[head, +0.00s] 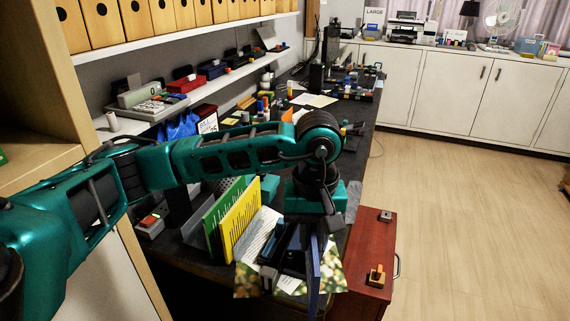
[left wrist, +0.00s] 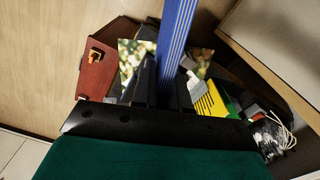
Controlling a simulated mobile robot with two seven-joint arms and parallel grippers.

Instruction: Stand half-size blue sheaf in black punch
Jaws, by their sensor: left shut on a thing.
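My left gripper (head: 318,228) is shut on a narrow blue sheaf (head: 314,268), held on edge and pointing down over the near end of the dark desk. In the left wrist view the sheaf (left wrist: 178,38) shows as a long striped blue edge running up from between the fingers (left wrist: 168,92). A black device that looks like the punch (head: 284,262) stands just left of the sheaf in the head view, partly hidden by the gripper. I cannot tell whether the sheaf's lower end touches it. My right gripper is in neither view.
A yellow sheaf (head: 240,225) and a green one (head: 226,204) stand upright left of the gripper. A patterned sheet (head: 246,282) lies below. A red cabinet (head: 371,244) stands at the right, with small items on top. The floor further right is clear.

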